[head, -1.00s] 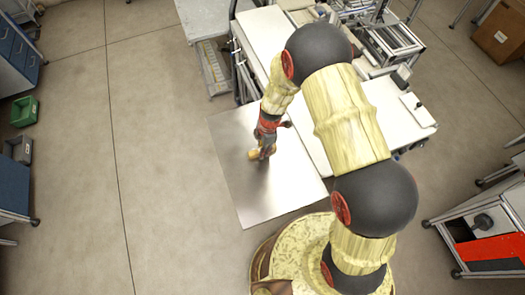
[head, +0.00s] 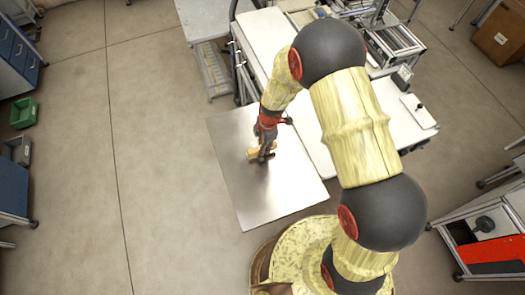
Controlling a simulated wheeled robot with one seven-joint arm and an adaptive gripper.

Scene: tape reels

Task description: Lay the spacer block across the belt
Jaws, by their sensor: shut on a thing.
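My gripper (head: 264,154) hangs over the grey metal plate (head: 240,190) at the middle of the head view. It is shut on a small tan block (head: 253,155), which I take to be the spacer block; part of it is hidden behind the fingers. I cannot tell how high the block is above the plate. The white belt surface (head: 268,32) runs beside the plate, up and to the right. My arm covers much of its middle.
A machine frame (head: 390,45) stands at the belt's far right. A white slab with a black knob (head: 419,111) lies on the right side. A green bin (head: 24,112) and blue cabinets stand at far left. A cardboard box (head: 497,30) is at upper right. The floor at left is clear.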

